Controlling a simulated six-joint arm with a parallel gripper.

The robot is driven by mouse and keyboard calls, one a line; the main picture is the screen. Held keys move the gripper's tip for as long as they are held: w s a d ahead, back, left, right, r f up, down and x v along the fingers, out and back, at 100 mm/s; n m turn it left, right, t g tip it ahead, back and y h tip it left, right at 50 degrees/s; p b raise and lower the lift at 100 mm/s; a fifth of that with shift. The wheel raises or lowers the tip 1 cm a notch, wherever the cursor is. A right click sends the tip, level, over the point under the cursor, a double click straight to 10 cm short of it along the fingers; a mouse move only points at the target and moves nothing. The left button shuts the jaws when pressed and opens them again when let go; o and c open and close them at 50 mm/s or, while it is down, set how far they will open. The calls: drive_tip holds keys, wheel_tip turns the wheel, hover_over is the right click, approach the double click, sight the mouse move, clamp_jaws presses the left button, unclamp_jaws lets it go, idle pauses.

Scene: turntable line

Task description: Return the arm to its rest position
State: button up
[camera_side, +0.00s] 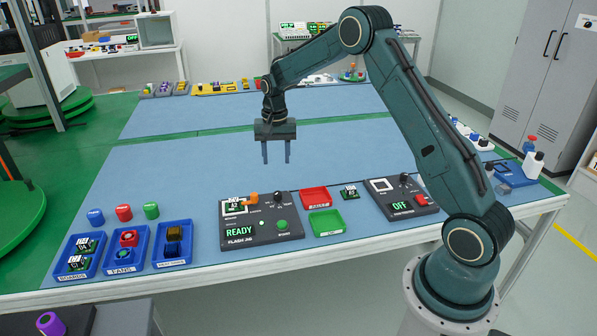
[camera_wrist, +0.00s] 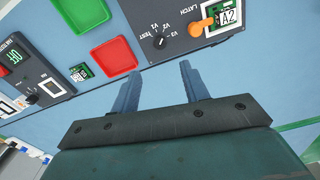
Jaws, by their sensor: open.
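My gripper (camera_side: 276,152) hangs over the blue table (camera_side: 350,160), fingers pointing down and clearly apart, with nothing between them. In the wrist view my gripper (camera_wrist: 166,82) also shows two separated blue-grey fingers with bare blue table beyond them. My gripper is above the table, behind the dark "FLASH JIG" box (camera_side: 262,220), and touches nothing. The arm is raised and bent, its base at the table's right front.
The jig shows "READY" and holds a board labelled A2 (camera_wrist: 230,17) beside an orange latch (camera_side: 251,198). Red (camera_side: 315,198) and green (camera_side: 326,222) trays, a small board (camera_side: 349,192) and an "OFF" box (camera_side: 400,198) stand right. Blue bins (camera_side: 80,256) stand left. The table's middle is clear.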

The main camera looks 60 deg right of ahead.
drive_tip(key=shift+r, duration=0.65)
drive_tip(key=s+a+r+n+t, duration=0.1)
drive_tip(key=s+a+r+n, duration=0.1)
drive_tip(key=s+a+r, duration=0.5)
drive_tip(key=s+a+r+n+t, duration=0.25)
drive_tip(key=s+a+r, duration=0.2)
drive_tip(key=r, duration=0.55)
drive_tip(key=s+a+n+t, duration=0.1)
drive_tip(key=s+a+n, duration=0.2)
drive_tip(key=s, duration=0.7)
drive_tip(key=s+a+n+t, duration=0.1)
drive_tip(key=s+a+n, duration=0.2)
drive_tip(key=s, duration=0.8)
drive_tip(key=shift+s+r, duration=0.3)
drive_tip(key=shift+r, duration=0.15)
drive_tip(key=shift+a, duration=0.1)
drive_tip(key=shift+c, duration=0.5)
